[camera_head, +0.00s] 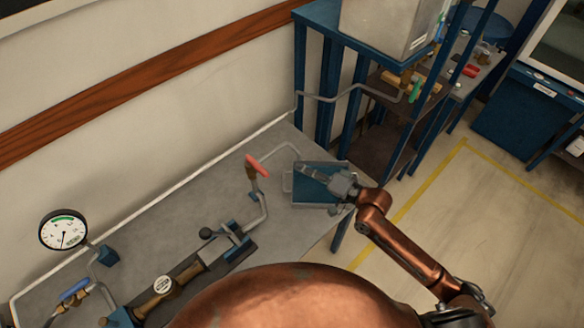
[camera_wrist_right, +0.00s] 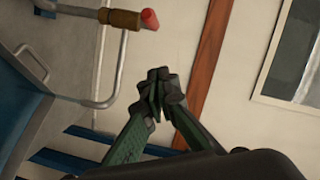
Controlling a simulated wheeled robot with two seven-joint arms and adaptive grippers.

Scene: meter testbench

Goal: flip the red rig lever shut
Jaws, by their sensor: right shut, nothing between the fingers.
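The red rig lever (camera_head: 257,165) tops a brass valve on the grey pipe at the far part of the bench. It points up and to the left in the head view. In the right wrist view the red lever end (camera_wrist_right: 150,19) shows at the top, on the brass valve body (camera_wrist_right: 122,18). My right gripper (camera_head: 303,168) is to the right of the lever, over the blue tray, apart from the lever. Its fingers meet at the tips in the right wrist view (camera_wrist_right: 160,78), shut and empty. My left gripper is not in view.
A blue tray (camera_head: 291,190) sits at the bench's right end under my right gripper. A pressure gauge (camera_head: 63,231), a blue-handled valve (camera_head: 75,291) and a brass meter (camera_head: 166,288) stand nearer left. A blue frame (camera_head: 327,90) rises behind. Bare bench (camera_head: 190,205) lies left of the lever.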

